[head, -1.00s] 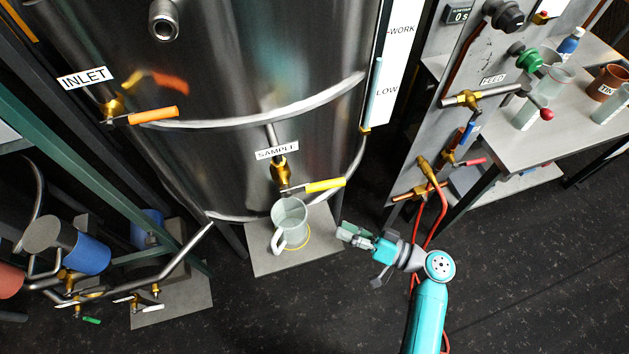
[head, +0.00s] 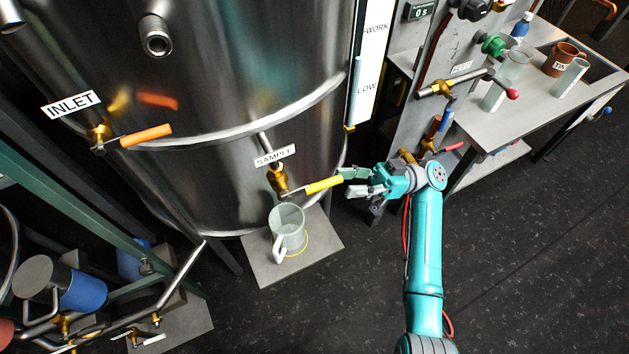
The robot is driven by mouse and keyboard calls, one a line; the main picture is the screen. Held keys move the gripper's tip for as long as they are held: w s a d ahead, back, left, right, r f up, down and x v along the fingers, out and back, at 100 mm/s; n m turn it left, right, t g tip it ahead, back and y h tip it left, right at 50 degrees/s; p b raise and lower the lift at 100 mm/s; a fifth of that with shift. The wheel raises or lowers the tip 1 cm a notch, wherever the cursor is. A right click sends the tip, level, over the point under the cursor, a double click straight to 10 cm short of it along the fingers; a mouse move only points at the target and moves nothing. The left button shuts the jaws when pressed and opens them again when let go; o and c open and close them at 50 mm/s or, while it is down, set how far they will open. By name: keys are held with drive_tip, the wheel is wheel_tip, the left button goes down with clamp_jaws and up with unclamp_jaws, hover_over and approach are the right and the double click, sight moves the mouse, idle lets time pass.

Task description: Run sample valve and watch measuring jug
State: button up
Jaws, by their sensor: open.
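The sample valve (head: 277,178) is a brass fitting low on the steel tank, under a SAMPLE label. Its yellow lever (head: 324,185) points right and slightly up. The measuring jug (head: 287,228) is a clear, pale vessel with a handle, upright on a grey plate (head: 318,250) below the valve. I cannot make out any liquid in it. My gripper (head: 346,183) is open at the right end of the yellow lever, its fingers pointing left. Whether the fingers touch the lever I cannot tell.
An orange inlet lever (head: 147,136) is on the tank at left. A bench (head: 545,112) at right holds clear vessels, a brown TIN mug (head: 562,60) and a blue bottle (head: 521,26). A panel with the FEED valve (head: 437,89) stands behind my arm. Dark floor is clear at lower right.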

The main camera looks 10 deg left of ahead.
sight(317, 183)
drive_tip(key=x, duration=0.8)
clamp_jaws()
drive_tip(key=shift+a, duration=0.1)
